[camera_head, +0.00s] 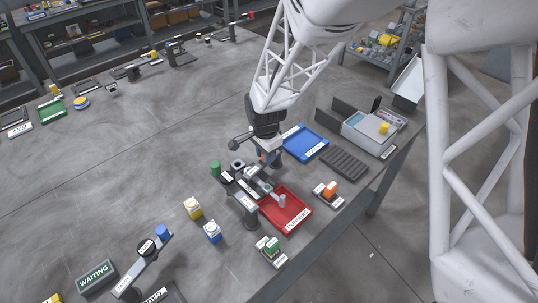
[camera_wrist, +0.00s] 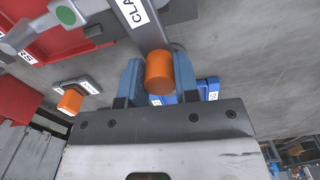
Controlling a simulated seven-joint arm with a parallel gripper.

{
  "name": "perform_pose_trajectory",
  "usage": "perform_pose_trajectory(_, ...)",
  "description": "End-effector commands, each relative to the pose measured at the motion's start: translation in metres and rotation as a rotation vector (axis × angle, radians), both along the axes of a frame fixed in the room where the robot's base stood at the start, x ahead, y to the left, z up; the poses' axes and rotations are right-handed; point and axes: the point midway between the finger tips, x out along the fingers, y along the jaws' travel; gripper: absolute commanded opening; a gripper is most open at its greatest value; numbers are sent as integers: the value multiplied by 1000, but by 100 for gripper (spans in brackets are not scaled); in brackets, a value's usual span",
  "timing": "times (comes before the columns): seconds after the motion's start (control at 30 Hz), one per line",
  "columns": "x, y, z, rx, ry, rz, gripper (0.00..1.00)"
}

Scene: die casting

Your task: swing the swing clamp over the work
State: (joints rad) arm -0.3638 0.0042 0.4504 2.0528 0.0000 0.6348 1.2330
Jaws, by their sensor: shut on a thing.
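The swing clamp has a dark arm with a white label starting "CLA" (camera_wrist: 133,12) and an upright orange knob (camera_wrist: 160,72) at its end. In the wrist view my gripper (camera_wrist: 159,78) has its blue fingers on both sides of the orange knob and is shut on it. In the head view my gripper (camera_head: 265,155) is low over the table, behind the grey fixture (camera_head: 250,187). The gripper hides most of the clamp there. I cannot clearly tell the work apart from the fixture's grey parts, or where the clamp arm lies over it.
A red tray (camera_head: 304,217) stands right of the fixture, a blue tray (camera_head: 304,142) behind it. A dark ribbed block (camera_head: 344,162) and an orange-topped holder (camera_head: 328,193) are to the right. The table's left middle is clear.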

Motion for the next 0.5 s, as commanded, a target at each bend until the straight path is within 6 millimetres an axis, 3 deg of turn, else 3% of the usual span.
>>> perform_pose_trajectory(0.5,5,5,1,0,-2,-130,0)
